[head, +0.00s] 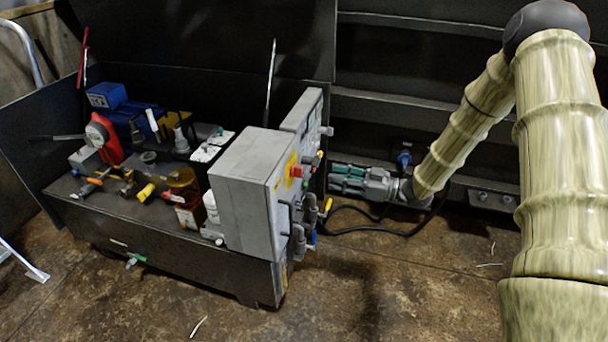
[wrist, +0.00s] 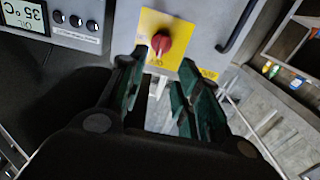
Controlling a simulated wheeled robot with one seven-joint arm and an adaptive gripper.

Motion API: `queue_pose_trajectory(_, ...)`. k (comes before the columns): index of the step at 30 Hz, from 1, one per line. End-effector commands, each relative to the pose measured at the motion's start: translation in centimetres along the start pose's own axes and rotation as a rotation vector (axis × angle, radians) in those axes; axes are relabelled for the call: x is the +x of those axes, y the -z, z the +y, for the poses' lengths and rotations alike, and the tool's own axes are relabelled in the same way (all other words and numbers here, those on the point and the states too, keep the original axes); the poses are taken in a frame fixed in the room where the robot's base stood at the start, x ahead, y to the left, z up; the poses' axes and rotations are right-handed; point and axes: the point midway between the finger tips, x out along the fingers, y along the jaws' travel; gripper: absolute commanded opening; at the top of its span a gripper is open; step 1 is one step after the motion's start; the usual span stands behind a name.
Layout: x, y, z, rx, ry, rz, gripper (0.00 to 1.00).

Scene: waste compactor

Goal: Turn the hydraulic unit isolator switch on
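The isolator switch (wrist: 161,43) is a red rotary knob on a yellow plate, on a grey panel at the top middle of the wrist view. A pale mark points down on it. In the head view, a red knob on yellow (head: 295,170) shows on the right face of the grey control box (head: 240,180); I cannot tell if it is the same one. My gripper (wrist: 160,92) is open, with green-padded fingers apart and nothing between them. The switch lies beyond the fingertips, apart from them. In the head view my gripper (head: 334,180) is right of the box, pointing left.
A second grey box (head: 303,120) stands behind the first. Black cables (head: 370,230) hang below my gripper. Loose tools cover the dark unit top.

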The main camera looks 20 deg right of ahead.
Motion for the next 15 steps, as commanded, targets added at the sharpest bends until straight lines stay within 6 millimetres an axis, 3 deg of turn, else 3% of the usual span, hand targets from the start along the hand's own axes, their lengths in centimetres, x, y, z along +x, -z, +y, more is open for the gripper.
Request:
queue_pose_trajectory(5,1.4,0.2,0.0,-0.004,0.006,0.004,0.33)
queue_pose_trajectory(15,6.9,0.1,-0.1,-0.003,0.006,0.002,0.33)
